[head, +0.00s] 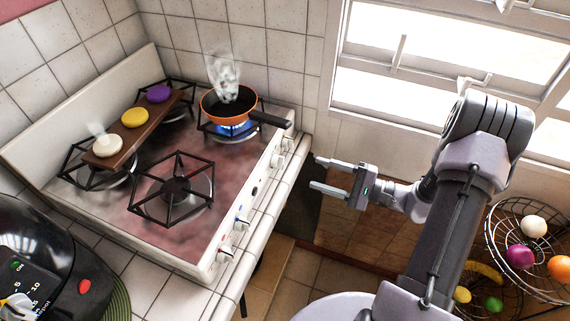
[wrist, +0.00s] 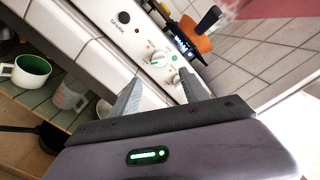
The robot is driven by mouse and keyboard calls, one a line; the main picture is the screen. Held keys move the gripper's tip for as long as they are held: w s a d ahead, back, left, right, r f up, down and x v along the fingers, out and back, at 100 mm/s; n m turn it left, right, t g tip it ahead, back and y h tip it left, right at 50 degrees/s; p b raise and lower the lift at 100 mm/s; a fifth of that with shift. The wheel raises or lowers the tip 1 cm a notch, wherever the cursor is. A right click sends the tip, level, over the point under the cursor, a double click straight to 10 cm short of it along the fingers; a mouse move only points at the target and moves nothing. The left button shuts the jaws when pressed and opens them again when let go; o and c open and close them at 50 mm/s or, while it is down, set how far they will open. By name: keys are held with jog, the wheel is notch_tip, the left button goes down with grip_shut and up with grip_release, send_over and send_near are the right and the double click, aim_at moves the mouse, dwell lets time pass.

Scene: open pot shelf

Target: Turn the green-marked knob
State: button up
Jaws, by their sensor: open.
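A white stove (head: 230,255) has white knobs on its front panel. In the wrist view a green dot (wrist: 174,57) sits on the panel between two knobs. The knob (wrist: 179,77) just below it is partly covered by my right fingertip. An orange mark lies by the other knob (wrist: 160,59). In the head view the two far knobs (head: 290,142) are small, and I cannot make out the green mark there. My gripper (head: 318,173) is open and empty, right of these far knobs and apart from them. Its fingers (wrist: 160,76) show in the wrist view.
An orange pan (head: 220,105) steams on a lit burner; its black handle (head: 270,119) reaches toward the front edge. A wooden board (head: 128,145) lies across the left burners. A wire basket (head: 551,285) of produce is at right. A green-lined mug (wrist: 32,67) stands on the shelf.

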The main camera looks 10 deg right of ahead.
aim_at(278, 162)
jog(key=b+x, duration=0.1)
jog(key=x, duration=0.9)
jog(key=shift+w+a, duration=0.2)
jog(key=shift+a, duration=0.15)
grip_shut()
